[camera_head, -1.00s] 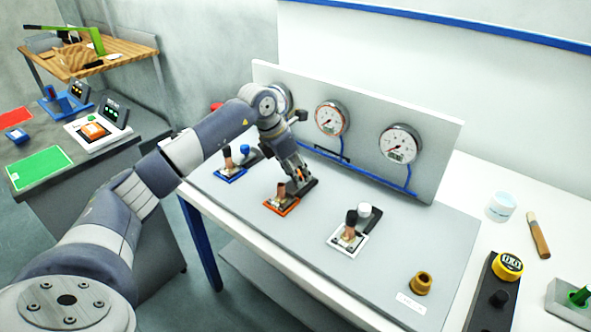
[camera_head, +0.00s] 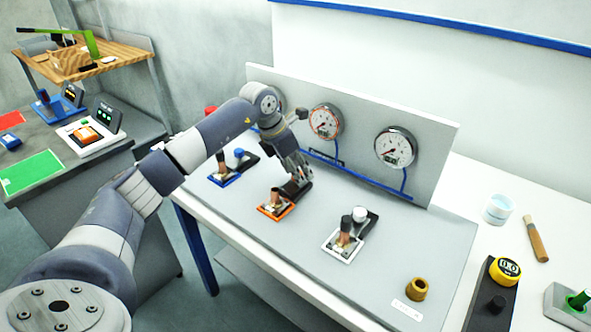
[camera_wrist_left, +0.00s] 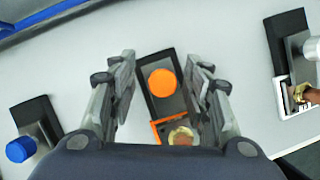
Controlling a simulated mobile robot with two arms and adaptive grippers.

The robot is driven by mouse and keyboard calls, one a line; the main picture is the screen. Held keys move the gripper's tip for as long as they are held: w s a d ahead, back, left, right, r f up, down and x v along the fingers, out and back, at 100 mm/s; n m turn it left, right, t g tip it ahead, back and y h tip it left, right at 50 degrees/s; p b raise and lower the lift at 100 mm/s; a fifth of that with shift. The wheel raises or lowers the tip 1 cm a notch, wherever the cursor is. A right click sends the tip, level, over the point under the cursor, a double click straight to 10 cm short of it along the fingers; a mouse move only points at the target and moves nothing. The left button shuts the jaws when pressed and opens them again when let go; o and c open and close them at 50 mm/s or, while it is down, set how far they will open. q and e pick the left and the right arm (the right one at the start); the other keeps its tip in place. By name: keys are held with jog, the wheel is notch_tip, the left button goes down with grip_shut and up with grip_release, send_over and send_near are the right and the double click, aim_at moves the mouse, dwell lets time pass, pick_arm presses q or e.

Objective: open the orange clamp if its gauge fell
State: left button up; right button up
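The orange clamp (camera_head: 268,210) stands on the grey board, with an orange-edged base, a copper-coloured post and an orange round knob (camera_wrist_left: 163,82) on a dark lever. My left gripper (camera_head: 299,172) is over its lever end. In the left wrist view its fingers (camera_wrist_left: 160,78) are apart, one on each side of the knob, with visible gaps. I cannot tell its exact height. The middle gauge (camera_head: 325,121) has an orange-red rim; its needle is too small to read surely. My right gripper is not in view.
A blue clamp (camera_head: 225,179) stands left and a white clamp (camera_head: 340,247) right. A right gauge (camera_head: 396,147) is on the upright panel; another gauge is partly behind my arm. A brass cup (camera_head: 416,288) and yellow-topped device (camera_head: 505,271) are at right.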

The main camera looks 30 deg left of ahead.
pick_arm(q)
jog(key=shift+s, duration=0.1)
jog(key=shift+r, duration=0.2)
jog(key=v, duration=1.1)
jog(key=shift+r, duration=0.25)
jog(key=shift+s, duration=0.15)
jog(key=shift+f, duration=0.1)
